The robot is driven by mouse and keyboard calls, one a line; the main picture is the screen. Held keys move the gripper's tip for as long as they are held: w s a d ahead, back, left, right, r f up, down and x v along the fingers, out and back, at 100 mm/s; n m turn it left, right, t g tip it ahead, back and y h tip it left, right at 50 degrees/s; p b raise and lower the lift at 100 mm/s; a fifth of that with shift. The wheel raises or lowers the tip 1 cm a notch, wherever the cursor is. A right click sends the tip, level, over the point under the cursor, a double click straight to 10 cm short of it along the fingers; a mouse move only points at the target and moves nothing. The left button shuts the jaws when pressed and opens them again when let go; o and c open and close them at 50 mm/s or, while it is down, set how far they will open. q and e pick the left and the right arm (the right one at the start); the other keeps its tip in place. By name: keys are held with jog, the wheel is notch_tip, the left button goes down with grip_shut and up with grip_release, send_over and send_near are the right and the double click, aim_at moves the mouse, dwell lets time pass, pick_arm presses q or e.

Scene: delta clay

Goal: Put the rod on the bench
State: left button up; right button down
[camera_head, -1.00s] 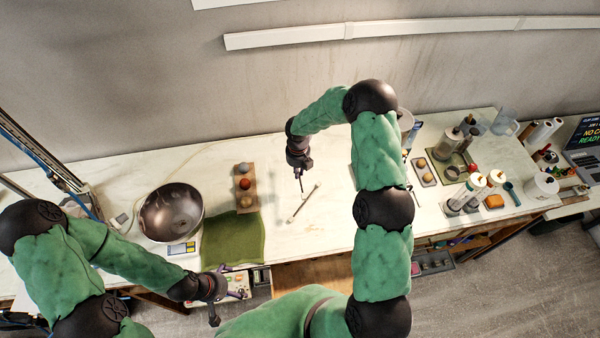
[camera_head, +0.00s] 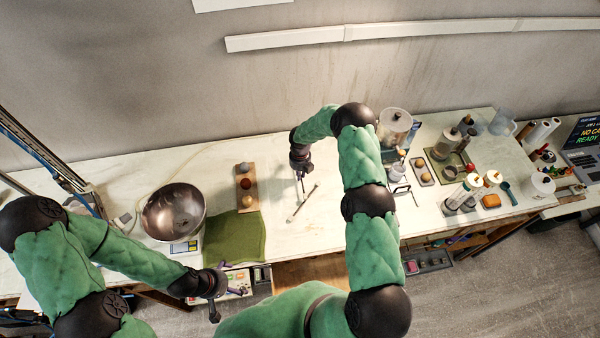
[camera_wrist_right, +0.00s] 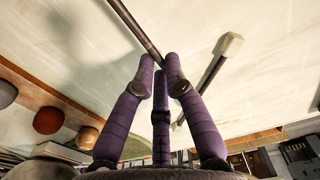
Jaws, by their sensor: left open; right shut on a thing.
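My right gripper (camera_head: 302,178) is low over the middle of the bench (camera_head: 335,225). In the right wrist view its purple fingers (camera_wrist_right: 160,68) are shut on a thin grey rod (camera_wrist_right: 137,30), which runs up and left from the fingertips. In the head view the held rod is too small to make out clearly. I cannot tell whether it touches the bench. Beside it, a slim bar with pale ends (camera_head: 304,203) lies on the bench; it also shows in the right wrist view (camera_wrist_right: 230,44). My left gripper (camera_head: 224,290) is open and empty at the bench's front edge.
A metal bowl (camera_head: 173,212), a green cloth (camera_head: 234,240) and a wooden strip (camera_head: 246,170) with several balls stand left of my right gripper. Jars, bottles and trays crowd the right side, including a clear jar (camera_head: 395,126). Bare bench surrounds the pale-ended bar.

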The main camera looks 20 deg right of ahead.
jog(key=shift+f, duration=0.1)
jog(key=shift+f+b, duration=0.25)
jog(key=shift+b, duration=0.25)
jog(key=shift+f+b, duration=0.3)
jog(key=shift+b, duration=0.1)
jog(key=c, duration=1.3)
grip_release()
jog(key=shift+r, duration=0.1)
